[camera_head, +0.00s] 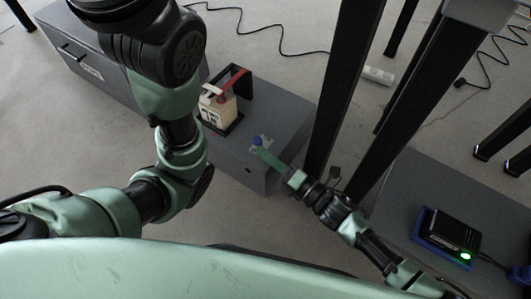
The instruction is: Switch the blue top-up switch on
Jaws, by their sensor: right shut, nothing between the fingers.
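The blue switch (257,140) is a small blue knob on a pale base, on top of a low grey box (285,112) near the picture's middle. My right gripper (260,151) reaches in from the lower right. It is shut and empty, with its tips right beside the switch at its lower side; I cannot tell whether they touch it. The switch is too small to read its position. My left arm comes in from the left and bends up to the top edge; its gripper is not in view.
A cream-coloured block with a red and black handle (217,108) stands on the grey box, left of the switch. Black posts (342,85) rise just right of the box. A black device with a green light (453,232) sits in a blue tray at the right. Cables lie on the floor.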

